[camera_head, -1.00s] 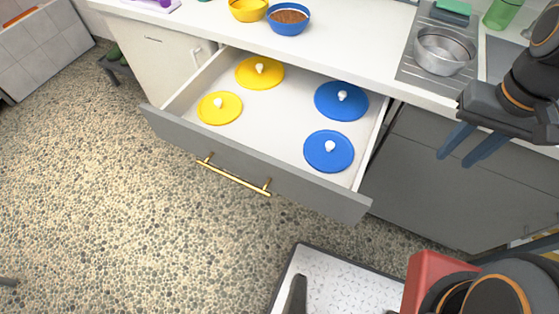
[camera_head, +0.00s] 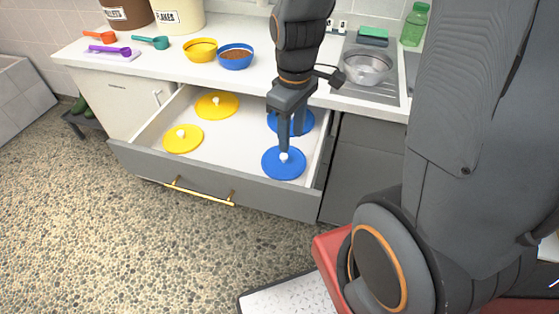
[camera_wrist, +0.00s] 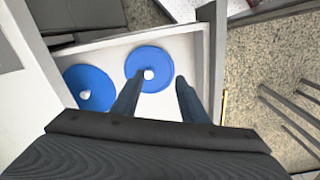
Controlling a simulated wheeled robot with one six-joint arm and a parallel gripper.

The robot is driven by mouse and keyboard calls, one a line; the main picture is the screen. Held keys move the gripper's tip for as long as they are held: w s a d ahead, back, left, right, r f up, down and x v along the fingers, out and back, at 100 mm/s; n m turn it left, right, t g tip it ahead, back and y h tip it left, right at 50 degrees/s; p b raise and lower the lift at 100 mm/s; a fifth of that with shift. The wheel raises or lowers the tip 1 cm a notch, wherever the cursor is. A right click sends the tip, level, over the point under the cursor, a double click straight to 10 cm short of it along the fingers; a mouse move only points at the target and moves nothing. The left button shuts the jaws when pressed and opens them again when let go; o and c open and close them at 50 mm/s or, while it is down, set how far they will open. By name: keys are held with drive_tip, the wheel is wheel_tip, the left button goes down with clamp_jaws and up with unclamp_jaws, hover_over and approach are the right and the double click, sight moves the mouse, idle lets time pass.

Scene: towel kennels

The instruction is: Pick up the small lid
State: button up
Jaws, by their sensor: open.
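An open drawer holds two yellow and two blue round lids with white knobs. The front blue lid (camera_head: 283,165) looks a little smaller than the back blue lid (camera_head: 299,125), which is partly hidden behind my fingers. The front yellow lid (camera_head: 172,143) looks smaller than the back yellow lid (camera_head: 228,104). My gripper (camera_head: 289,143) is open, pointing down over the blue lids, with nothing held. In the wrist view, the front blue lid (camera_wrist: 157,62) and its knob lie just ahead of my fingertips, the knob nearer the left finger.
The grey drawer front (camera_head: 240,191) with a brass handle faces me, and the drawer walls surround the lids. On the counter stand a yellow bowl (camera_head: 200,49), a blue bowl (camera_head: 236,58) and a metal pot (camera_head: 367,69). Scoops and canisters stand further left.

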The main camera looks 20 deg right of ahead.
sight(284, 155)
drive_tip(key=w+f+n, duration=0.1)
drive_tip(key=n, duration=0.1)
drive_tip(key=w+f+n, duration=0.1)
drive_tip(key=w+n, duration=0.1)
drive_tip(key=n, duration=0.1)
drive_tip(key=w+f+n+p, duration=0.1)
drive_tip(key=n, duration=0.1)
drive_tip(key=shift+w+d+n, duration=0.1)
drive_tip(key=shift+w+n, duration=0.3)
drive_tip(key=shift+w+f, duration=0.1)
drive_tip(key=shift+f, duration=0.05)
drive_tip(key=f, duration=0.4)
drive_tip(key=f+p, duration=0.1)
drive_tip(key=f, duration=0.1)
drive_tip(key=shift+s+a+f, duration=0.2)
drive_tip(key=shift+s, duration=0.15)
drive_tip(key=shift+f, duration=0.55)
drive_tip(key=shift+w, duration=0.1)
clamp_jaws()
